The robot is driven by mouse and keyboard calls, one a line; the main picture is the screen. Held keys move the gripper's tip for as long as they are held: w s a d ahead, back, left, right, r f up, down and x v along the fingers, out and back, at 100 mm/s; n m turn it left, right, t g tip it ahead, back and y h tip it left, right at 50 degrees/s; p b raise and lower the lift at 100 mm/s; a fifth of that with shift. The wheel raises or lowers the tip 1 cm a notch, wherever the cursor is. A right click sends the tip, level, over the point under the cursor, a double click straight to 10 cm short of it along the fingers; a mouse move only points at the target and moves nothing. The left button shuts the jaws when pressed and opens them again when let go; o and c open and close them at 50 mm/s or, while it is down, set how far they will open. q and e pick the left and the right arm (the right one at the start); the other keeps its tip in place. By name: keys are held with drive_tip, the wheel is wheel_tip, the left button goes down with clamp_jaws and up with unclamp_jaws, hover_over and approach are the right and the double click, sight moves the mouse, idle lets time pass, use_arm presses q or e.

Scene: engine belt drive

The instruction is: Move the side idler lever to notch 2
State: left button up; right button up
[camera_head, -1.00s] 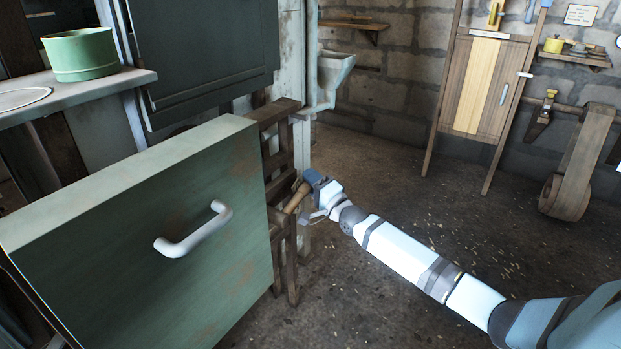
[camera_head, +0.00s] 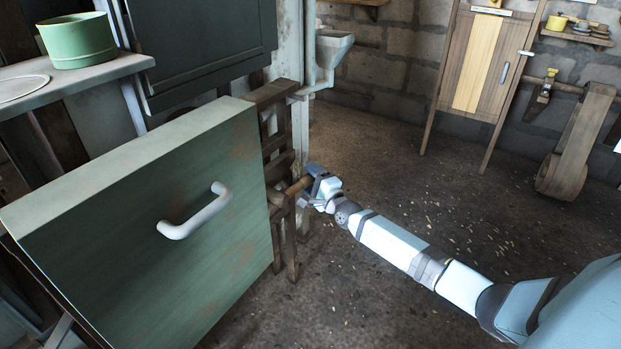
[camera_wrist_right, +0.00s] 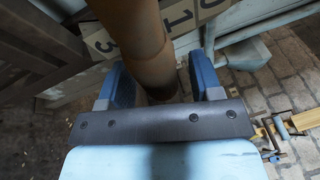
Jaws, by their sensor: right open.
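The side idler lever (camera_head: 298,187) is a brown round wooden bar sticking out of a dark wooden frame beside the green cabinet. In the right wrist view the lever (camera_wrist_right: 135,35) runs down from the top between my fingers. My right gripper (camera_head: 314,183) is at the lever's outer end. Its two blue fingers stand apart, one on each side of the lever, with gaps showing (camera_wrist_right: 161,85). Number plates 3 (camera_wrist_right: 101,44), 1 (camera_wrist_right: 180,16) and 0 (camera_wrist_right: 211,8) show behind the lever. No plate marked 2 is visible. My left gripper is out of view.
A green cabinet front (camera_head: 140,230) with a white handle (camera_head: 195,211) stands left of the lever, close to the wooden frame (camera_head: 280,150). A green pot (camera_head: 77,41) sits on a shelf. The floor (camera_head: 400,165) to the right is open.

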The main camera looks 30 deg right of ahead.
drive_tip(key=shift+s, duration=0.5)
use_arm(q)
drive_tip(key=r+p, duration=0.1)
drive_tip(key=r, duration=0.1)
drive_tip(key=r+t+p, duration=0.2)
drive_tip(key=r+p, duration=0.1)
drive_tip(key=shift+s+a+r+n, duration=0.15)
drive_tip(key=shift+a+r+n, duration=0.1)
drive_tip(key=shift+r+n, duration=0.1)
use_arm(e)
drive_tip(key=s+d+f, duration=0.1)
drive_tip(key=s+f, duration=0.1)
drive_tip(key=s, duration=1)
drive_tip(key=shift+s, duration=0.3)
